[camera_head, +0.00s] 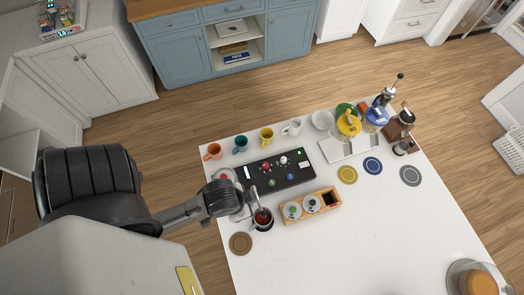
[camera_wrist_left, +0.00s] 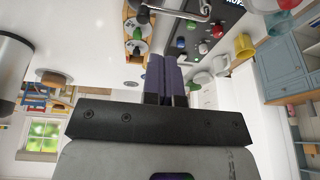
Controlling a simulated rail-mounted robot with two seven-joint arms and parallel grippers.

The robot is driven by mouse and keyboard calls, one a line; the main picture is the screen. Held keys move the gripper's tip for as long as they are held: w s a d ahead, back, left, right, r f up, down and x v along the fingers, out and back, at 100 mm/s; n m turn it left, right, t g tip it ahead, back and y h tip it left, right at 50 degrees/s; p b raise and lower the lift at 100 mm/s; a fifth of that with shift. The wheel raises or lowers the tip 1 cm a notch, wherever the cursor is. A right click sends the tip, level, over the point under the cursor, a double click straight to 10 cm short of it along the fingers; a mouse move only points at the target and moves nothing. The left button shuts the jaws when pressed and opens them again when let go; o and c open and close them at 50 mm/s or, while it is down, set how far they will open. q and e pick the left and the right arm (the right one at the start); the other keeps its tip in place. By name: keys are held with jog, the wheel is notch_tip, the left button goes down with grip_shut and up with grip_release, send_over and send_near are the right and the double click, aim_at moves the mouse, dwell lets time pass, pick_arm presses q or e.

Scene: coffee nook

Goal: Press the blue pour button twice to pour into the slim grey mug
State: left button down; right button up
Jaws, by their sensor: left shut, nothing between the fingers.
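The black panel (camera_head: 265,174) lies on the white table and carries several coloured buttons. The blue button (camera_head: 290,177) sits near its front edge, right of a green button (camera_head: 271,183). My left gripper (camera_head: 247,205) is beside this mug, left of the panel's front. In the left wrist view its dark fingers (camera_wrist_left: 165,80) are shut and empty, apart from the panel's buttons. My right gripper is not in view.
A wooden tray (camera_head: 319,213) with canisters stands right of the dark-filled mug. Orange, teal, yellow and pale mugs (camera_head: 292,127) line the back. A brown coaster (camera_head: 240,243) lies front left. The right front table is mostly clear.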

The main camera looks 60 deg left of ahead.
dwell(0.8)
pick_arm(q)
jog(key=w+a+f+m+t+y+b, duration=0.1)
jog(key=w+a+m+t+b, duration=0.25)
jog(key=w, duration=0.65)
jog(key=w+a+f+m+y+b, duration=0.1)
jog(key=w+a+f+m+b, duration=0.1)
jog(key=w+a+b, duration=0.55)
notch_tip(320, 180, down, 6)
jog(key=w+n+h+p, duration=0.2)
jog(key=w+n+p, duration=0.1)
jog(key=d+n+h, duration=0.1)
jog(key=n, duration=0.1)
jog(key=w+d+n+h, duration=0.1)
jog(key=n, duration=0.2)
jog(key=w+d+r+n+t+h, duration=0.1)
jog(key=d+n+h, duration=0.1)
jog(key=shift+d+n, duration=0.1)
jog(key=shift+n, duration=0.25)
jog(key=shift+f+b, duration=0.2)
jog(key=shift+b, duration=0.15)
